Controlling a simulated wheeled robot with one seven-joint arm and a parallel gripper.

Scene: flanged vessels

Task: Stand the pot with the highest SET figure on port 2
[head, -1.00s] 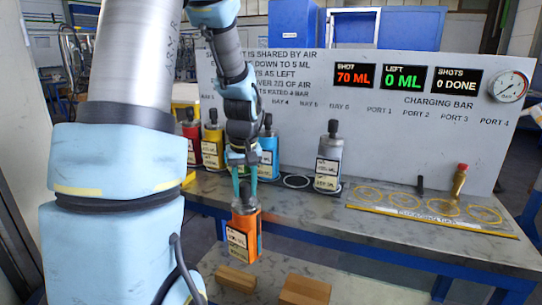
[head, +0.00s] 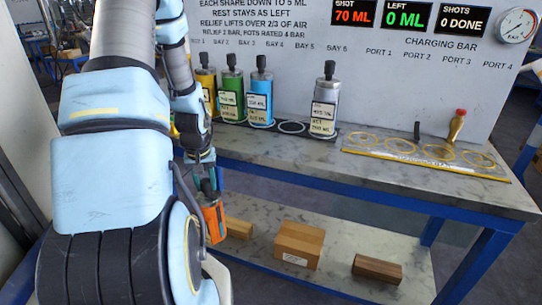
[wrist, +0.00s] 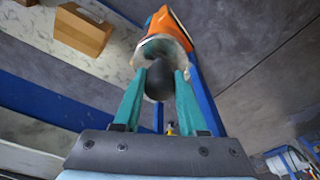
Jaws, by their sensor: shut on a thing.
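My gripper (head: 206,180) is shut on the black knob on top of an orange pot (head: 213,222). The pot hangs in front of the bench, below its top, partly hidden by my arm. In the wrist view the fingers (wrist: 159,85) clasp the dark knob and the orange body (wrist: 165,22) shows beyond. On the bench stand a yellow pot (head: 206,78), a green pot (head: 231,100), a blue pot (head: 261,98) and a grey pot (head: 325,100). Their label figures are too small to read surely. The port 2 ring (head: 385,148) is empty.
The charging bar (head: 350,151) has several yellow rings, a black peg (head: 417,131) and a brass fitting with a red top (head: 456,126). An empty bay ring (head: 281,129) lies between the blue and grey pots.

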